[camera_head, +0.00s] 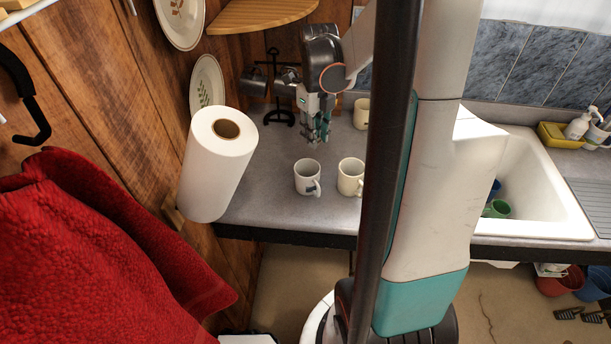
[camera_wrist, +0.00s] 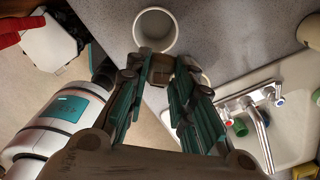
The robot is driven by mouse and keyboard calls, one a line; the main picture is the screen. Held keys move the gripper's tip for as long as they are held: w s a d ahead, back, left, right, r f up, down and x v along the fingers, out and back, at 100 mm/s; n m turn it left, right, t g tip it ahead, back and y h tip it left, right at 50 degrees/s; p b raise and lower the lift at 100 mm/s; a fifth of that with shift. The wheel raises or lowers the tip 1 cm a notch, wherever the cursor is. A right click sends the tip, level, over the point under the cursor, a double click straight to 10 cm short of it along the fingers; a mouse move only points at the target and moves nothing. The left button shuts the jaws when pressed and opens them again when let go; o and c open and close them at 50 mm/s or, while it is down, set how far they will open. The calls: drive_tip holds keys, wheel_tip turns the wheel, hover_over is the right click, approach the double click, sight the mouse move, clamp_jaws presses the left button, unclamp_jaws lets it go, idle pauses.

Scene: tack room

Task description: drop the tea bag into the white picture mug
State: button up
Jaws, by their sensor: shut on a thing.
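The white picture mug (camera_head: 307,178) stands upright on the grey counter, with a dark blue picture on its side and its handle to the right. My gripper (camera_head: 319,138) points down above and slightly behind it. In the wrist view, my gripper (camera_wrist: 162,72) is shut on a small tan-brown thing, which I take for the tea bag (camera_wrist: 161,68); its shape is mostly hidden by the fingers. A pale, open mug (camera_wrist: 155,30), seemingly the picture mug, shows just beyond the fingertips. The held thing appears beside its opening, not inside it.
A cream mug (camera_head: 350,178) stands just right of the picture mug, and another cream mug (camera_head: 361,114) is farther back. A paper towel roll (camera_head: 216,165) stands at the left, a dark mug rack (camera_head: 279,118) behind. The sink (camera_head: 540,190) is right.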

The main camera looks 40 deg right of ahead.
wheel_tip(320, 180, down, 6)
drive_tip(key=b, duration=0.3)
drive_tip(key=shift+r, duration=0.25)
drive_tip(key=o, duration=0.7)
wheel_tip(320, 180, up, 12)
drive_tip(key=shift+f, duration=0.1)
idle(0.5)
